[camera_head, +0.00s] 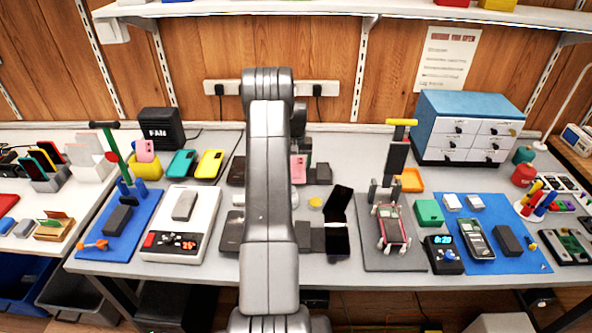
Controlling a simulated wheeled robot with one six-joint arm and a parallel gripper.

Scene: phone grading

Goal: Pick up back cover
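No piece stands out clearly as the back cover, and I cannot tell which one it is. A phone with an exposed, circuit-like face (479,238) lies on the blue mat at the right, with a dark flat rectangular piece (509,240) beside it. A pink-red phone-like piece (393,228) sits in a holder on a grey mat. A grey rounded piece (185,205) lies on a white scale with a red display. My arm rises through the middle of the view and hides part of the bench. My gripper cannot be made out behind it.
Black phones (338,207) lie right of my arm. A blue-topped drawer cabinet (467,128) stands at the back right. A timer (443,254), a green box (429,212) and an orange tray (411,180) crowd the bench. A shelf (340,8) runs above.

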